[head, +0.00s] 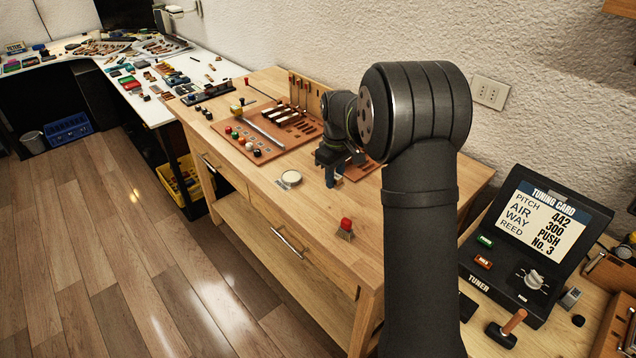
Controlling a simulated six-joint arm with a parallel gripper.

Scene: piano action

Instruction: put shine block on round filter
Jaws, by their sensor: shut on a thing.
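My gripper (331,166) is shut on a small dark blue block (330,181), which I take to be the shine block. It holds the block low over the wooden bench, to the right of a round white disc. Whether the block touches the bench I cannot tell. The white disc (292,177), which looks like the round filter, lies flat near the bench's front edge. Its top is bare. The block and the disc are apart. My gripper hides part of the block's upper end.
A reddish-brown board (270,133) with tools and coloured knobs lies behind the disc. A red-topped brush-like item (346,226) stands nearer on the bench (315,215). A tuner with a screen (535,235) stands at right. Bare wood surrounds the disc's front and left.

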